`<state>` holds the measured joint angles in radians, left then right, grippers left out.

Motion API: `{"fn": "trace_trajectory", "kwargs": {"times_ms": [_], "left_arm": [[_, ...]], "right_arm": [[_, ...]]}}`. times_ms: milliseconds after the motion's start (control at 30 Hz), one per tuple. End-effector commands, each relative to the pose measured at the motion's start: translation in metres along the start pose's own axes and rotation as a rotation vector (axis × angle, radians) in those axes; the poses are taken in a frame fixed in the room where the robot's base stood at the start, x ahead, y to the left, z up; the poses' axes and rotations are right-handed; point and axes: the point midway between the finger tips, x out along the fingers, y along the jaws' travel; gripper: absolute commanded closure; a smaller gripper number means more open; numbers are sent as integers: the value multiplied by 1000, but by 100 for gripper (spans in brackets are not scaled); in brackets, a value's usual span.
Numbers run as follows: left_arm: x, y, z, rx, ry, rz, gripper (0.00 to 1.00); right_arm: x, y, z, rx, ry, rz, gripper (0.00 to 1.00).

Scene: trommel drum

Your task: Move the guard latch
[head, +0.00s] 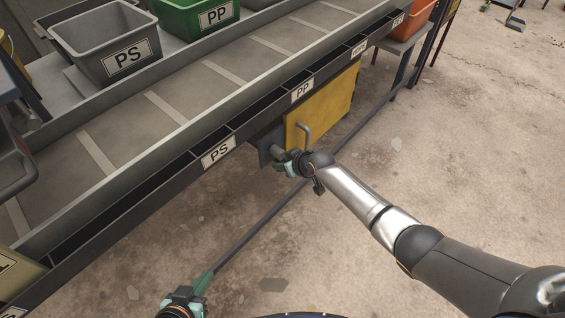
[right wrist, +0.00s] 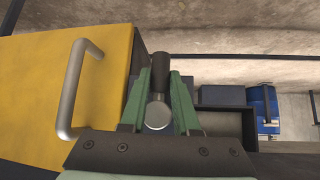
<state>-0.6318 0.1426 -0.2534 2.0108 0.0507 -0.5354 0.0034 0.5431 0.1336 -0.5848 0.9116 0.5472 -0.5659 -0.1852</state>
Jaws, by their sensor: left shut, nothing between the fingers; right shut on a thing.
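The guard latch shows in the right wrist view as a dark cylinder with a round silver end (right wrist: 158,114), between the green fingers of my right gripper (right wrist: 161,80). The right gripper is shut on it. In the head view my right gripper (head: 287,161) is beside the yellow guard panel (head: 338,103), under the conveyor edge; the latch is mostly hidden there. The yellow panel (right wrist: 55,75) with its grey bar handle (right wrist: 70,98) is left of the fingers in the wrist view. My left gripper (head: 203,284) is shut and empty, low at the front, away from the guard.
The conveyor (head: 180,105) with labelled slots runs diagonally above the guard. A grey PS bin (head: 105,40) and a green PP bin (head: 195,15) stand behind it. A dark rail (head: 262,222) runs low along the front. The concrete floor on the right is mostly clear.

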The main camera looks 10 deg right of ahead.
Motion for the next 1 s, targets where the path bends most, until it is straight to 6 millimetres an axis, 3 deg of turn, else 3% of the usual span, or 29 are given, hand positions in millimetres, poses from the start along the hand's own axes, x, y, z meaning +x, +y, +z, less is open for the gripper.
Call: {"fn": "trace_trajectory", "kwargs": {"times_ms": [167,200,433,767,1000], "left_arm": [[-1,0,2,-1,-3,0,100],[-1,0,1,-1,-3,0,100],[-1,0,1,0,-1,1,100],[-2,0,-5,1,7,0,100],[-13,-1,-22,2,26,-7,100]], "right_arm": [[0,-1,-2,8,5,-3,100],[0,-1,-2,8,5,-3,66],[0,-1,-1,5,3,-2,40],[-4,-1,-1,3,1,-1,40],[-33,0,-3,3,1,-1,40]]}}
